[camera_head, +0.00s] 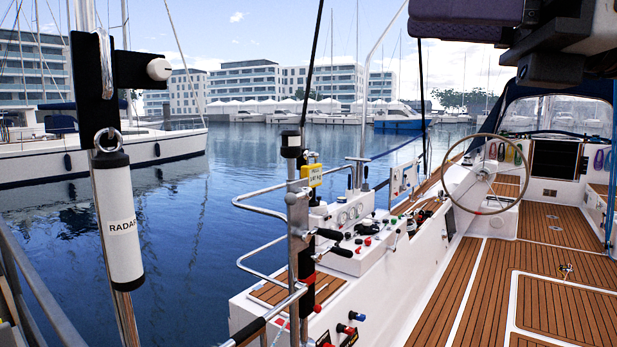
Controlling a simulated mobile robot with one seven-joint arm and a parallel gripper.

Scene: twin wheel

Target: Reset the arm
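I cannot make out my gripper or any part of my arm for certain. A dark black and grey bulk (560,40) with a metal piece hangs into the top right corner, close to the camera. I cannot tell what it belongs to. The view looks along a sailboat's deck from its stern.
A white cylinder marked RADAR (117,222) hangs on a pole at left. A rail post (298,225) with a yellow tag (311,175) stands mid-view. A control console (345,232) lies behind it. The teak deck (470,290) at right is mostly clear. Water (190,270) lies left.

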